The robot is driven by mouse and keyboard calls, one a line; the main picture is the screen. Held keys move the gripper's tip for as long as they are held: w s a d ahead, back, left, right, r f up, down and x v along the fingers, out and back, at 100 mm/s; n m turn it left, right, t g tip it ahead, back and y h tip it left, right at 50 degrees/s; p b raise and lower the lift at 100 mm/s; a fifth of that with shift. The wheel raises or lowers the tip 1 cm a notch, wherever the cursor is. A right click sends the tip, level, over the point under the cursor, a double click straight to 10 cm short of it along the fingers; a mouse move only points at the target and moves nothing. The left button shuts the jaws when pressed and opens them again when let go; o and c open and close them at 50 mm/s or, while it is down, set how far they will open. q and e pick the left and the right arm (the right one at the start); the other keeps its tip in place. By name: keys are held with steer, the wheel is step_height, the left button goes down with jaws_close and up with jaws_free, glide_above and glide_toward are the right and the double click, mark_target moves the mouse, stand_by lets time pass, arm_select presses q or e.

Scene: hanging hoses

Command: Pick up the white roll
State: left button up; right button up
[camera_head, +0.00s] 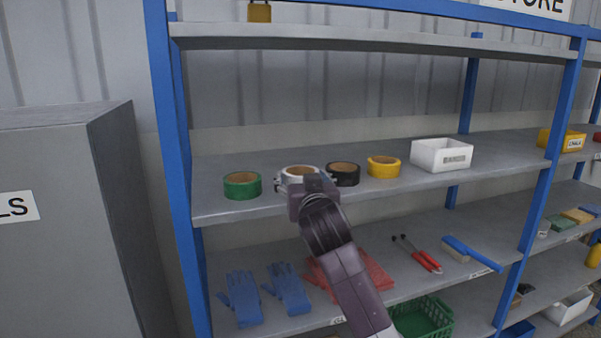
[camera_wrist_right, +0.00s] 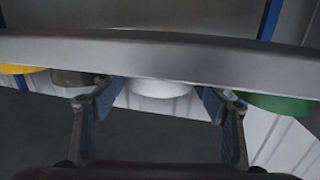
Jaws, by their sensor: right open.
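The white roll (camera_head: 298,170) lies on the middle shelf (camera_head: 400,182), between the green roll (camera_head: 242,186) and the black roll (camera_head: 343,174). My right gripper (camera_head: 306,181) is at the front of the white roll and hides part of it. In the right wrist view, which appears upside down, the two fingers of this gripper (camera_wrist_right: 162,101) are spread, with the white roll (camera_wrist_right: 160,88) showing between them. I cannot tell if the fingers touch it. My left gripper is not in view.
The yellow roll (camera_head: 383,167) and a white bin (camera_head: 441,155) stand farther right on the same shelf. The upper shelf (camera_head: 350,40) is above. Blue gloves (camera_head: 241,298), red-handled pliers (camera_head: 424,260) and a blue brush (camera_head: 470,254) lie on the shelf below. A blue post (camera_head: 171,170) stands at left.

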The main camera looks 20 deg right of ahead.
mark_target(301, 170)
steer(key=shift+w+d+p, duration=0.25)
steer(key=shift+w+p, duration=0.05)
steer(key=shift+w, duration=0.95)
steer(key=shift+w+f, duration=0.1)
steer(key=shift+w, duration=0.2)
steer(key=c, duration=0.7)
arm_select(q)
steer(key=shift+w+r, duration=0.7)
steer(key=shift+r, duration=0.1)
arm_select(e)
steer(key=shift+c, duration=1.1)
